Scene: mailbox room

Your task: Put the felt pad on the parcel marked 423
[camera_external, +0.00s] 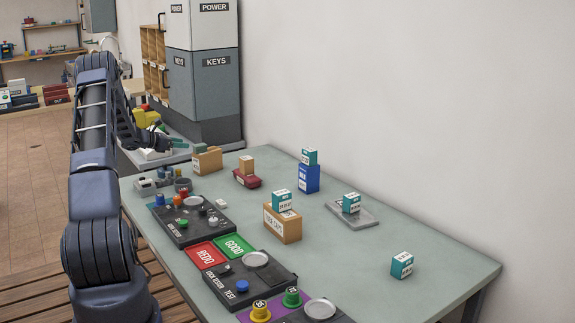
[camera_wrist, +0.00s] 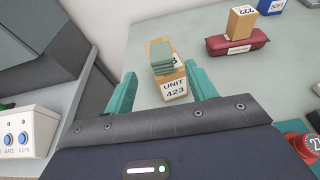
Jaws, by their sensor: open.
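The parcel marked UNIT 423 (camera_wrist: 174,91) is a cardboard box with a white label, standing on the table between my spread fingers in the wrist view. It also shows at the table's far left in the external view (camera_external: 210,162). A green layered block, seemingly the felt pad (camera_wrist: 162,56), appears to rest on top of the parcel, covering part of its top. It shows small in the external view (camera_external: 200,148). My gripper (camera_wrist: 163,74) is open, one teal finger on each side of the parcel. I cannot tell whether either finger touches the pad.
A maroon case (camera_wrist: 238,43) with a small box (camera_wrist: 241,22) on it lies to the right. A red knob (camera_wrist: 302,144) is close at lower right. A white switch box (camera_wrist: 25,131) is at left. Several other boxes and panels occupy the table (camera_external: 345,262).

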